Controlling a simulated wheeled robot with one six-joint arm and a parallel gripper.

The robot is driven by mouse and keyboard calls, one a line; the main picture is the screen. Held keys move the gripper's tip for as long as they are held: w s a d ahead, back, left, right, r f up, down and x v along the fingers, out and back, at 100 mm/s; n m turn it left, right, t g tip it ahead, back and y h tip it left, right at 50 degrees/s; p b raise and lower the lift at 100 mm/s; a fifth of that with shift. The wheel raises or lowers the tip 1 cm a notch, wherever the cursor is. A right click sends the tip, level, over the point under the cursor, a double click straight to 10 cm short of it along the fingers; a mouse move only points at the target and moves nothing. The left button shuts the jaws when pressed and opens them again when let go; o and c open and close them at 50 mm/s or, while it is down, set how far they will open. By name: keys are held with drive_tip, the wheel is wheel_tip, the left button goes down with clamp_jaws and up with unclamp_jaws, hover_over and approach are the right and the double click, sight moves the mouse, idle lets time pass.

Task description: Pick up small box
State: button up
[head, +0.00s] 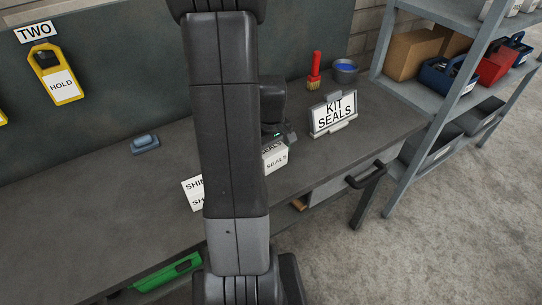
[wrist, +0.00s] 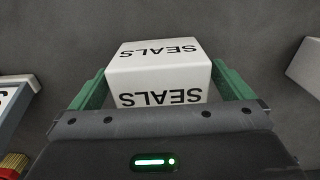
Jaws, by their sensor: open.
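A small white box marked SEALS (wrist: 158,68) stands on the dark grey bench top. In the wrist view it sits between the two green fingers of my gripper (wrist: 161,88), which is open around it. A finger is on each side of the box; whether either touches it I cannot tell. In the head view the SEALS box (head: 275,156) shows just right of my arm, partly hidden by it. My gripper (head: 275,138) is mostly hidden there. A second white box marked SHI... (head: 193,192) lies to the left, partly behind my arm.
A KIT SEALS sign (head: 334,113) stands right of the box. A red-handled brush (head: 314,72) and a grey cup with blue inside (head: 346,71) are behind it. A blue-grey object (head: 145,143) lies on the left. A drawer (head: 340,185) is under the bench. Shelving (head: 440,100) stands right.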

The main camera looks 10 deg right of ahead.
drive_tip(key=shift+c, duration=0.4)
drive_tip(key=c, duration=1.1)
drive_tip(key=shift+r, duration=0.1)
